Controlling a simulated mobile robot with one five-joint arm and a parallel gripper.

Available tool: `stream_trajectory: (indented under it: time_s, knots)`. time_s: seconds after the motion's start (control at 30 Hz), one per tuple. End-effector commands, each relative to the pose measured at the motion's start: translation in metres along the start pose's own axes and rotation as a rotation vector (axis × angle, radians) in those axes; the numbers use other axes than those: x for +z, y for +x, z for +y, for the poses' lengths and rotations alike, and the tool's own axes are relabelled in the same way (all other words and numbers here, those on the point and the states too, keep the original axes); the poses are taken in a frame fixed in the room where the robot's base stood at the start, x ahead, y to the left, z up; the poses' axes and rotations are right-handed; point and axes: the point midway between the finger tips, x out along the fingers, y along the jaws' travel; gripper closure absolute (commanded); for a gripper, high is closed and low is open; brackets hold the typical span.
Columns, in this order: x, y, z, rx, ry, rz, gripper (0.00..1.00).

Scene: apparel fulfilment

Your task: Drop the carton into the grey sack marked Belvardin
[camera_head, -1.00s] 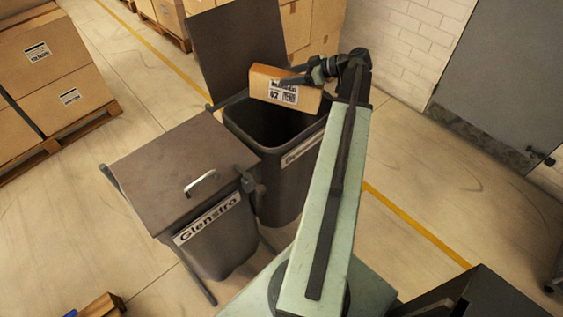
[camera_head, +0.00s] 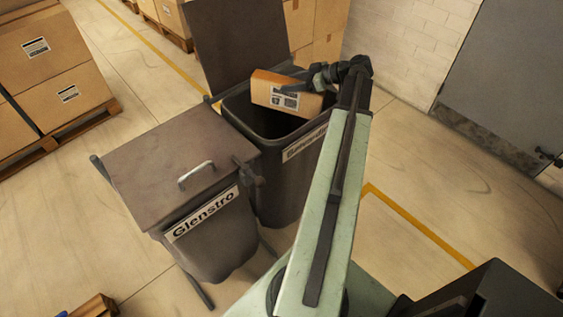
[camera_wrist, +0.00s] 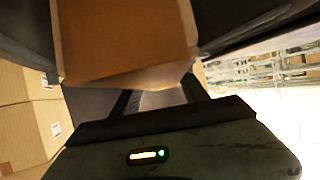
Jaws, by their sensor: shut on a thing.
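My gripper (camera_head: 312,78) is shut on the carton; in the wrist view the carton (camera_wrist: 122,40) fills the upper middle between the fingers. The grey sack (camera_head: 283,180) stands open in a frame with its lid tilted up behind it. Its label is partly hidden by my arm and seems to read Belvardin. The carton looks low, near the sack's rim level; how far inside it is I cannot tell.
A second grey sack marked Glenstro (camera_head: 210,240) stands in front left, its lid (camera_head: 170,165) shut. Pallets of large boxes (camera_head: 50,70) stand at the left and back. A grey door (camera_head: 510,80) is at the right. Floor to the right is clear.

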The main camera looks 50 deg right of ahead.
Motion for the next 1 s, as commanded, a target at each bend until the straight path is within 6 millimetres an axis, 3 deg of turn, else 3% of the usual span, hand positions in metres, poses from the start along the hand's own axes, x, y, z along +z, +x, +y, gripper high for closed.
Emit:
stream_trajectory:
  time_s: [0.17,0.2,0.27,0.63,1.0]
  knots:
    - [-0.002,-0.001,0.000,0.000,0.000,0.002,1.00]
    - [-0.002,-0.001,0.000,0.000,0.000,0.002,0.36]
    - [-0.001,-0.001,0.000,0.000,0.000,0.001,0.22]
    - [-0.002,-0.007,0.001,0.002,0.001,-0.001,0.22]
    - [-0.004,-0.072,0.001,0.002,0.002,0.000,0.22]
